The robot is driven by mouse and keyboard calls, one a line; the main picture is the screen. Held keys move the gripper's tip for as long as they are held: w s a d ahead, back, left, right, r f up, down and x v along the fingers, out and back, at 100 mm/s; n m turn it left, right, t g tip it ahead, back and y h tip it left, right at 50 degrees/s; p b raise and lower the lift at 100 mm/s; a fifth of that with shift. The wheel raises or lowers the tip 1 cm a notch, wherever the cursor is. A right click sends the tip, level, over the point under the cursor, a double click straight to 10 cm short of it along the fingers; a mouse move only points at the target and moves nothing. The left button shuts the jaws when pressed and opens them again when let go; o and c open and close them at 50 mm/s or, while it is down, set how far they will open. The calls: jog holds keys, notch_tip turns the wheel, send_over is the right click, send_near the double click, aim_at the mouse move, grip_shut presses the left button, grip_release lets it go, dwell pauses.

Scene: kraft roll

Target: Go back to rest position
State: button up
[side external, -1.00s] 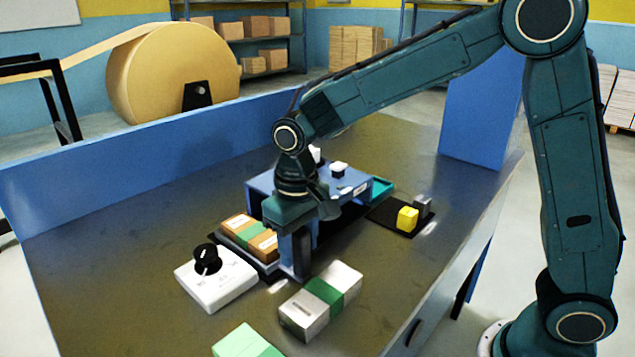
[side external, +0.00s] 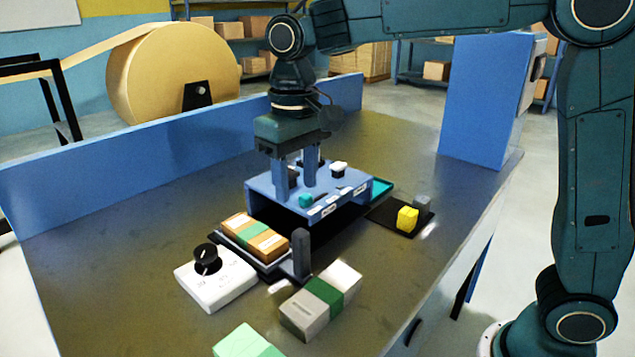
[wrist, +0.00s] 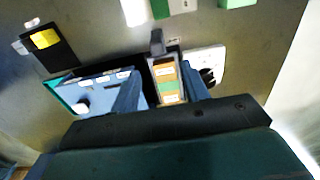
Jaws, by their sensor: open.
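My gripper (side external: 296,192) is up above the table, pointing down, with its two blue fingers apart and nothing between them. In the side view it stands in front of or over the blue panel box (side external: 275,197); the exact height gap is hard to tell. In the wrist view my gripper (wrist: 160,78) shows its fingers on either side of the tray's brown and green blocks, which lie beyond them. A dark grey upright handle (side external: 301,254) stands at the tray's near end, clear of the fingers.
A tray holds a brown and green bundle (side external: 255,235). A white knob box (side external: 216,279) stands left of it. A white and green carton (side external: 321,300) and a light green block (side external: 246,343) lie in front. Yellow (side external: 407,218) and grey blocks sit on a black mat. A blue barrier (side external: 130,176) runs behind.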

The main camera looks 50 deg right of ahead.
jog(key=shift+r, duration=0.15)
jog(key=s+d+t, duration=0.2)
jog(key=s+d, duration=0.2)
jog(key=s, duration=0.3)
jog(key=s+d+f+t, duration=0.1)
jog(key=s+d, duration=0.3)
jog(key=s, duration=0.3)
jog(key=s+d+f+t, duration=0.1)
jog(key=s+d+t, duration=0.1)
jog(key=s+d, duration=0.2)
jog(key=s, duration=0.3)
jog(key=shift+s+d+t, duration=0.2)
jog(key=shift+d+t, duration=0.05)
jog(key=shift+t, duration=0.05)
